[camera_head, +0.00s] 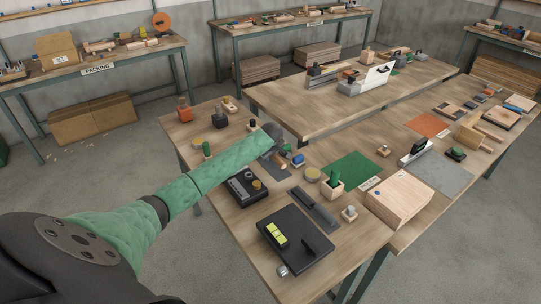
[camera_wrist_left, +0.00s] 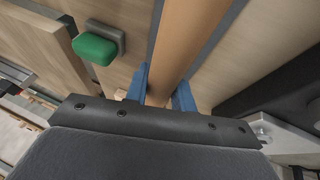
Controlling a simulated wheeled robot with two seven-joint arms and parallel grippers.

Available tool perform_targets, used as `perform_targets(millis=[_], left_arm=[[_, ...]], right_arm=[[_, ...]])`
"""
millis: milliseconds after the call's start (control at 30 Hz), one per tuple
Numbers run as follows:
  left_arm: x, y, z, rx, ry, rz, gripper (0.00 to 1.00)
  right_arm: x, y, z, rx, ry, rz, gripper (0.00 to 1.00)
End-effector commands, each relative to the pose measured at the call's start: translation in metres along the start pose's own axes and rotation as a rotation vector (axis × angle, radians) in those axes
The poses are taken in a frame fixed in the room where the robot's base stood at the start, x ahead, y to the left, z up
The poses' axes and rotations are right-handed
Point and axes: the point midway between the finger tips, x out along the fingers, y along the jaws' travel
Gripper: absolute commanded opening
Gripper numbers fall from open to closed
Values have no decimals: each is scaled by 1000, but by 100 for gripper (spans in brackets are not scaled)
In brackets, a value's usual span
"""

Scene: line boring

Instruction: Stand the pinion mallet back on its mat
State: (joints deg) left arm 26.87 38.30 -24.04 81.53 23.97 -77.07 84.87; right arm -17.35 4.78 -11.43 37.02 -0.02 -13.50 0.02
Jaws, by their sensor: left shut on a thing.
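My left gripper (camera_wrist_left: 162,92) shows two blue fingers in the left wrist view, shut on a brown wooden piece (camera_wrist_left: 190,35) that runs up the picture between them. This looks like the pinion mallet, but its full shape is not clear. In the head view my left gripper (camera_head: 285,154) is over the near table, mostly hidden behind my green forearm, with a brown bit beside it. A green mat (camera_head: 352,170), an orange mat (camera_head: 428,124) and a grey mat (camera_head: 442,174) lie to the right; I cannot tell which is the mallet's. My right gripper is out of view.
A black control box (camera_head: 246,188), a dark tray (camera_head: 295,245) with a yellow-green block, and a flat dark tool (camera_head: 315,210) lie close by. A wooden box (camera_head: 399,198) stands right. A wooden block with a green top (camera_head: 333,183) stands beside the green mat.

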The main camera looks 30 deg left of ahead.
Motion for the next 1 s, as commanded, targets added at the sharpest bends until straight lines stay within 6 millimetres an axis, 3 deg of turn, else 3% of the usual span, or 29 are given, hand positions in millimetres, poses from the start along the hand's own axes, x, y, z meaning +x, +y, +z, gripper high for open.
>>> perform_targets(millis=[433,467,567,600,800,1000], left_arm=[[8,-2,4,0,0,1,0],[8,-2,3,0,0,2,27],[8,-2,3,0,0,1,46],[8,-2,3,0,0,1,50],[9,-3,4,0,-1,-1,52],[9,-3,4,0,-1,0,92]], right_arm=[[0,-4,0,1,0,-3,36],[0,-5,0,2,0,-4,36],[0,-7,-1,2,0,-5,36],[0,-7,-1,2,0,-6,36],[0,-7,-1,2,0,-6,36],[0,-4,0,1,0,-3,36]])
